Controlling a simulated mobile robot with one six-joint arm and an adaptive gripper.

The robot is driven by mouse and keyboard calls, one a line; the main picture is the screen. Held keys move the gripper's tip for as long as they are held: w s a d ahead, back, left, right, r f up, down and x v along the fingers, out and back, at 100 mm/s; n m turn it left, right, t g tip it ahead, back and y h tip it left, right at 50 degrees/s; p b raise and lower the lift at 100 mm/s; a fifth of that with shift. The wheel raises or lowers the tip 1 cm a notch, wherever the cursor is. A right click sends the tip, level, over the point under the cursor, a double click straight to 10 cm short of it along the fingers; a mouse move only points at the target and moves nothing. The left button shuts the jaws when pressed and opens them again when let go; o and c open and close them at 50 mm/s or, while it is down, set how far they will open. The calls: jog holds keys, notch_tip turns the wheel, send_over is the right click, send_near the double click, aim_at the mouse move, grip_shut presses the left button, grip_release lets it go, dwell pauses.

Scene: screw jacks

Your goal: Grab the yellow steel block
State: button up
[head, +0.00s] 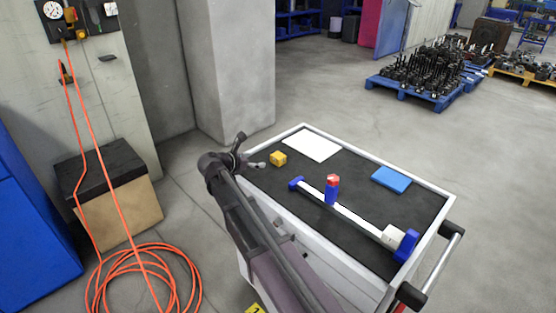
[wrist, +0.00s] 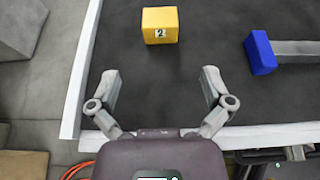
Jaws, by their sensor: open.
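The yellow steel block (head: 278,158) sits on the dark top of the cart near its left corner. In the wrist view the yellow block (wrist: 160,25) bears a label with a "2" and lies ahead of my gripper, beyond the fingertips. My gripper (wrist: 159,78) is open and empty, its two fingers spread wide. In the head view my gripper (head: 258,164) is at the cart's left edge, just left of the block and apart from it.
The cart (head: 425,187) has a raised white rim. On it lie a white sheet (head: 312,145), a blue block (head: 391,179), a long bar with blue ends (head: 357,220) and an upright blue-and-red piece (head: 332,190). An orange hose (head: 150,275) coils on the floor at left.

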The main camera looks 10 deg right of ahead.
aim_at(280, 156)
jog(key=b+x, duration=0.2)
jog(key=x, duration=0.4)
jog(key=shift+w+d+f+b, duration=0.2)
jog(key=shift+w+f+b, duration=0.05)
jog(key=shift+b, duration=0.05)
jog(key=shift+w+d+f, duration=0.15)
jog(key=shift+w+d, duration=0.2)
jog(key=shift+d, duration=0.25)
jog(key=shift+b+x, duration=1)
jog(key=shift+x, duration=1.6)
jog(key=c, duration=1.3)
